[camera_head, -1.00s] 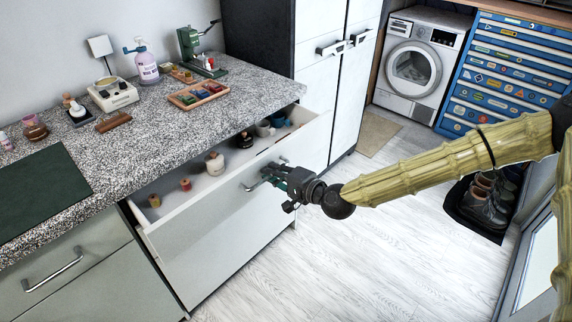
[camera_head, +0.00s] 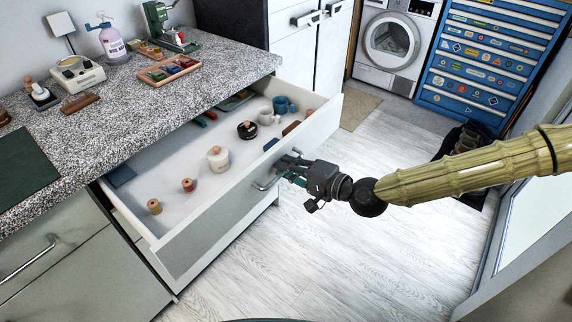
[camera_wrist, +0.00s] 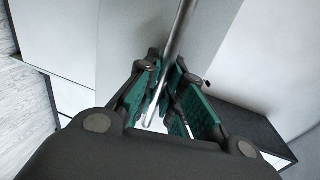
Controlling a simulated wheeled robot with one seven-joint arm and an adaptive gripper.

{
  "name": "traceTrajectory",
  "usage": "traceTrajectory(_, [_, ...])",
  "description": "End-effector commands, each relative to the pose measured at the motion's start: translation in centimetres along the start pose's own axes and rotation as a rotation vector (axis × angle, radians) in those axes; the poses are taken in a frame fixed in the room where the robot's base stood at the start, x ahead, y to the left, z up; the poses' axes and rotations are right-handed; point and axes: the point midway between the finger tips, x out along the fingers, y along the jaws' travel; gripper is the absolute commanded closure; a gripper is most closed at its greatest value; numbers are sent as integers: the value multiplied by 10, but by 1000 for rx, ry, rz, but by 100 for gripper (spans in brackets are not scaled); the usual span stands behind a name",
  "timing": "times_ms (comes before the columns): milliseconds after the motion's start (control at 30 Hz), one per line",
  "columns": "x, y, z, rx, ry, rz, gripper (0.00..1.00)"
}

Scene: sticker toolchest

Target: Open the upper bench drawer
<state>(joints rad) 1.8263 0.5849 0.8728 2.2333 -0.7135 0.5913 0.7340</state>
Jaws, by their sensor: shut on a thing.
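The upper bench drawer (camera_head: 215,228) is pulled well out from under the speckled worktop. Its inside shows thread spools, small pots, cups and flat items. My gripper (camera_head: 284,170) is at the drawer front, shut on the metal bar handle (camera_head: 264,184). In the wrist view, the handle bar (camera_wrist: 179,32) runs down between the green-padded fingers (camera_wrist: 170,100). The part of the handle inside the fingers is partly hidden.
The worktop (camera_head: 150,110) carries a wooden tray (camera_head: 168,70), a pump bottle (camera_head: 113,45) and a green tool (camera_head: 160,25). A closed drawer front (camera_head: 50,265) is at left. A blue toolchest (camera_head: 480,60) and washing machine (camera_head: 392,40) stand behind. The pale floor (camera_head: 350,260) is clear.

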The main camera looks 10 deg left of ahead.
Motion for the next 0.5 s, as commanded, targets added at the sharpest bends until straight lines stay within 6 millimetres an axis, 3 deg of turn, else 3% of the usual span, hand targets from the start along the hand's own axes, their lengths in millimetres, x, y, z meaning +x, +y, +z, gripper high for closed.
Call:
traceTrajectory(33, [0, -4, -9, -4, 18, -8, 100])
traceTrajectory(167, [0, -4, -10, -4, 18, -8, 100])
traceTrajectory(200, [0, -4, -10, -4, 19, -8, 87])
traceTrajectory(233, [0, -4, -10, -4, 18, -8, 81])
traceTrajectory(500, [0, -2, -4, -2, 8, -4, 81])
